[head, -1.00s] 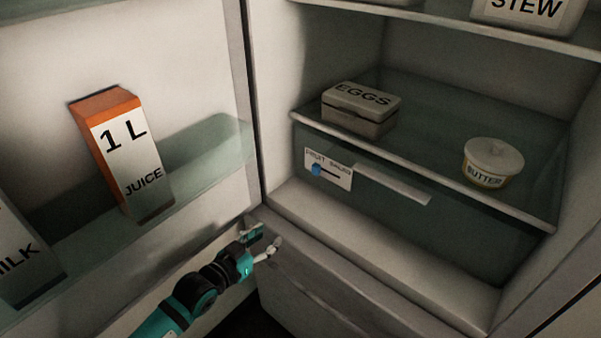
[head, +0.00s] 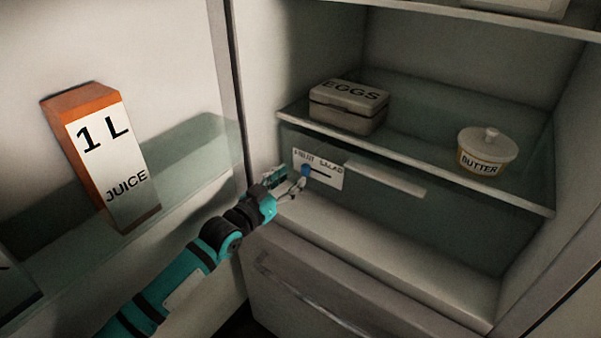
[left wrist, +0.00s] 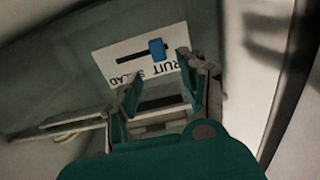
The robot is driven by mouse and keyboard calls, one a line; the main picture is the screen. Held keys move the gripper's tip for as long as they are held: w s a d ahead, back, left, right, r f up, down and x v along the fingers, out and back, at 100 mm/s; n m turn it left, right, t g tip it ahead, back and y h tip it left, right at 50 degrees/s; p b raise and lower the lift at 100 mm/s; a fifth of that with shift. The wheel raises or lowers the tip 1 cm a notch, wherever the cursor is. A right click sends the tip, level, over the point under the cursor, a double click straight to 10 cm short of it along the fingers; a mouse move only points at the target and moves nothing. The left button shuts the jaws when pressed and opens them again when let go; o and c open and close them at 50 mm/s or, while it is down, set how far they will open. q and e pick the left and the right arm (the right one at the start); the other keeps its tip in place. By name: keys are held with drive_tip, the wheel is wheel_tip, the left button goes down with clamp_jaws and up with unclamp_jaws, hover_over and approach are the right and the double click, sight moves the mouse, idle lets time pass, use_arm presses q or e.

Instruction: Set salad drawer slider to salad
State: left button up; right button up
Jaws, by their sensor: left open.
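The salad drawer (head: 390,215) has a white label (head: 330,178) reading "FRUIT SALAD" on its front, at the left. A blue slider knob (head: 305,171) sits at the left, FRUIT end of the dark slot. In the left wrist view the knob (left wrist: 157,48) shows just beyond the open fingers, and the label (left wrist: 110,50) appears upside down. My left gripper (head: 288,182) is open and close to the knob, to its left and slightly below in the head view. I cannot tell whether a fingertip touches it. My right gripper is not in view.
A pale handle strip (head: 385,180) lies right of the label. An egg box (head: 348,107) and a butter tub (head: 487,151) stand on the glass shelf above. The open door with a juice carton (head: 102,155) is on the left. A lower drawer (head: 330,300) lies beneath.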

sight(304, 168)
use_arm(q)
drive_tip(key=x, duration=0.5)
drive_tip(key=shift+w+b, duration=0.1)
drive_tip(key=shift+b, duration=0.3)
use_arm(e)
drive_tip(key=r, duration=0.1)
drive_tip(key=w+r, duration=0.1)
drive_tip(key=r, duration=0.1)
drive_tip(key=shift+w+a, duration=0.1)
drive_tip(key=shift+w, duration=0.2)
use_arm(q)
clamp_jaws()
